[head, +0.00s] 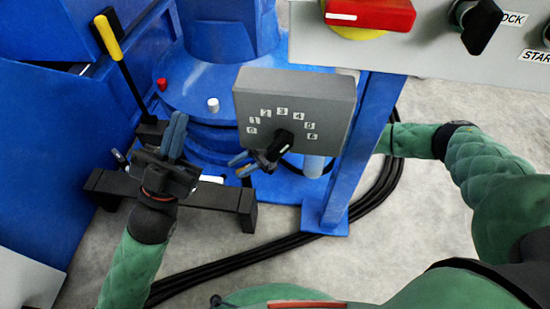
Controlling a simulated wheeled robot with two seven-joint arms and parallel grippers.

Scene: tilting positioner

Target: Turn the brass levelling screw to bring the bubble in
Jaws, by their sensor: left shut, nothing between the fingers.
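My left gripper (177,125) is shut and empty, its blue fingers pointing up in front of the round blue base. My right arm comes in from the right and passes behind the blue post. Its gripper (240,165) shows low beside the grey dial box, partly hidden by it; its finger gap is unclear. A small tan patch there may be brass, but I cannot tell whether it is the levelling screw. A small white piece (212,179) shows just right of my left gripper; I cannot make out a bubble.
The grey dial box (330,105), numbered with a black pointer knob (284,137), stands before the blue base (215,85). A blue post (362,150), a black bar (225,197) and black cables (290,241) lie around it. A yellow-handled lever (112,45) stands left.

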